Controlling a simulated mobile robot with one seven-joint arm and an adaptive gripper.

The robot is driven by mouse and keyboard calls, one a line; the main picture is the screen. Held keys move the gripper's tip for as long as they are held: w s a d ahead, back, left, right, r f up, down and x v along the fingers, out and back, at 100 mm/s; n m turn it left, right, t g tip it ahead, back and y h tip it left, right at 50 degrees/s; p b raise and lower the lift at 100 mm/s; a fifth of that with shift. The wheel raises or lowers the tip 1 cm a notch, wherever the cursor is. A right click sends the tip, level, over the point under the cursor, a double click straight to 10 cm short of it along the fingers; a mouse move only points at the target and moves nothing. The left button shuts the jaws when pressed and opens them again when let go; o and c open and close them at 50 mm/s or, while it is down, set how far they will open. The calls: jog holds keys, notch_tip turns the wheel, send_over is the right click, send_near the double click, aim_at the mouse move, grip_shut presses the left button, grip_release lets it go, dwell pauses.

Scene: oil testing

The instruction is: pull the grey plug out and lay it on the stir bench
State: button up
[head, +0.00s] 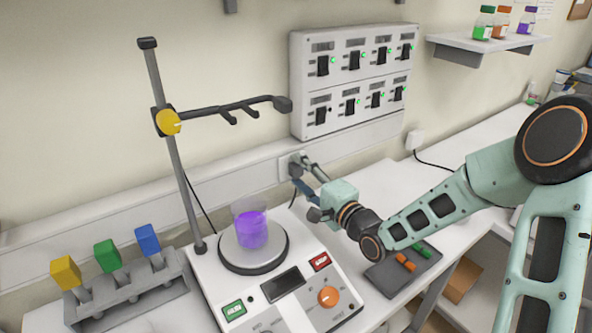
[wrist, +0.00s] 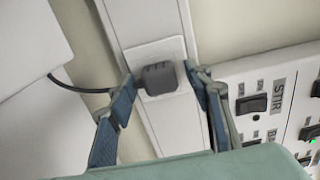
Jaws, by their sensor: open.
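The grey plug (wrist: 159,78) sits in a white wall socket (wrist: 135,56), with a black cable running off to the left in the wrist view. In the head view the socket (head: 284,168) is on the wall trunking below the switch panel, and my gripper's fingers largely hide the plug. My gripper (wrist: 163,84) is open, with one blue-padded finger on each side of the plug. I cannot tell whether either finger touches it. The stir bench (head: 385,183) is the white worktop, carrying a stirrer (head: 268,290) with a beaker of purple liquid (head: 251,229).
A clamp stand (head: 175,150) rises behind the stirrer. A rack (head: 130,290) with yellow, green and blue blocks stands at left. The switch panel (head: 350,75) is above the socket. A dark tray (head: 385,278) lies under my arm. Bare bench shows right of my gripper.

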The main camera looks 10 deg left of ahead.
dwell(0.4)
grip_shut()
jog(key=shift+s+d, duration=0.1)
jog(key=shift+p+v, duration=0.55)
jog(key=shift+v, duration=2.3)
jog(key=shift+d, duration=0.1)
